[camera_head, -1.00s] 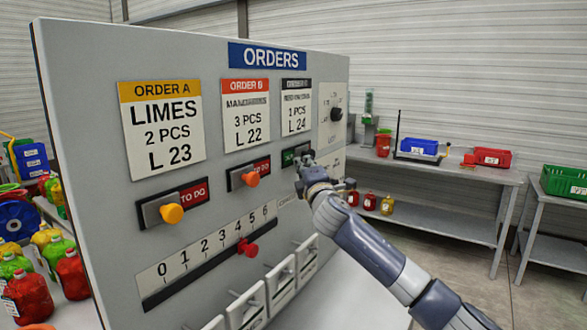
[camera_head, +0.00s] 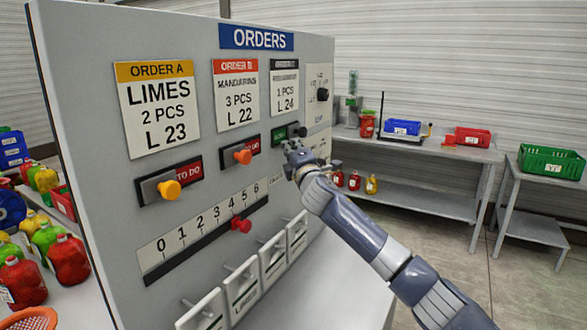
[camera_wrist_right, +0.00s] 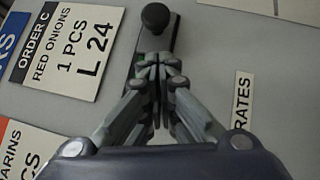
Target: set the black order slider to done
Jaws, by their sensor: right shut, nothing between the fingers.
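The black order slider knob (camera_head: 302,132) sits at the right end of its track under the Order C card (camera_head: 284,88). A green patch (camera_head: 281,135) shows left of the knob; its wording is unreadable. In the right wrist view the round black knob (camera_wrist_right: 155,17) is beyond my fingertips, at the far end of the dark track. My right gripper (camera_head: 289,149) is shut and empty, just below and left of the knob, close to the panel. Its closed fingers (camera_wrist_right: 156,62) cover part of the track and look apart from the knob. My left gripper is out of view.
An orange knob (camera_head: 243,156) and a yellow-orange knob (camera_head: 168,188) stick out left of my gripper, beside red labels. A red knob (camera_head: 241,225) is on the number scale below. Free room lies right of the panel.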

